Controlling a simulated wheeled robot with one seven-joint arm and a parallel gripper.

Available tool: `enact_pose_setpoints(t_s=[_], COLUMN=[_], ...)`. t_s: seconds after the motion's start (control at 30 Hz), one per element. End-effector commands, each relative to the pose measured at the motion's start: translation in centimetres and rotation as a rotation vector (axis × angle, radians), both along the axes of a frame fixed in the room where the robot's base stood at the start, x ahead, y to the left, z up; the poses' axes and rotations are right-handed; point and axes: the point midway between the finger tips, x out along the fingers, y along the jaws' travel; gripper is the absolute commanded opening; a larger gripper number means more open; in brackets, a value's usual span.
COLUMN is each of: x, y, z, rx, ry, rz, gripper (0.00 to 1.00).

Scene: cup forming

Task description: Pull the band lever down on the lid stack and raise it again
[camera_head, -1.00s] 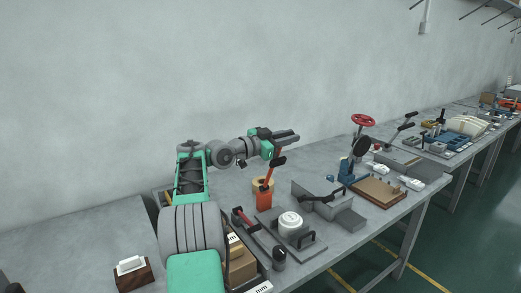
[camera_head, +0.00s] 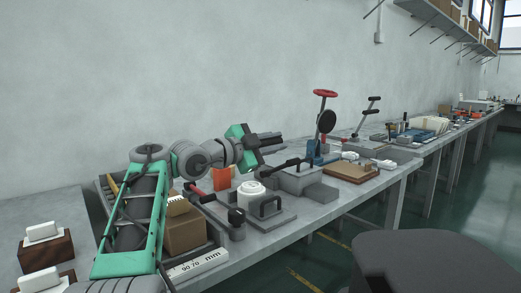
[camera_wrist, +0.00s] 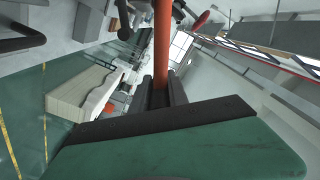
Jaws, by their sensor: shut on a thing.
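My gripper (camera_head: 268,141) reaches out to the right above the bench in the head view. In the wrist view, a straight red lever rod (camera_wrist: 162,45) stands between the dark fingers, and my gripper (camera_wrist: 162,88) is shut on it. The lower end of the rod is hidden by the gripper. In the head view, an orange-red body (camera_head: 222,178) stands just below and left of my gripper, partly hidden by my arm. I cannot tell clearly how the rod joins it. A white round stacked piece (camera_head: 250,188) sits on a grey plate in front.
A second red-handled lever (camera_head: 203,197) lies at the front left, by a cardboard box (camera_head: 186,232). A black handle (camera_head: 270,205) rises from the grey plate.

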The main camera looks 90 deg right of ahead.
Motion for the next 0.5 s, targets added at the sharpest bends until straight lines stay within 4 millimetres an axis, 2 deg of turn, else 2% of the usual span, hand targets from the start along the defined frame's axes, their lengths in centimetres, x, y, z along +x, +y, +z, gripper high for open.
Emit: enact_pose_setpoints(t_s=[0.03, 0.1, 0.5], x=[-0.4, -0.71, -1.04], y=[0.19, 0.33, 0.52], z=[-1.0, -1.33, -1.64], rx=[0.003, 0.004, 0.008], ry=[0.002, 0.002, 0.003], rz=[-0.006, -0.008, -0.011], gripper=[0.0, 0.0, 0.0])
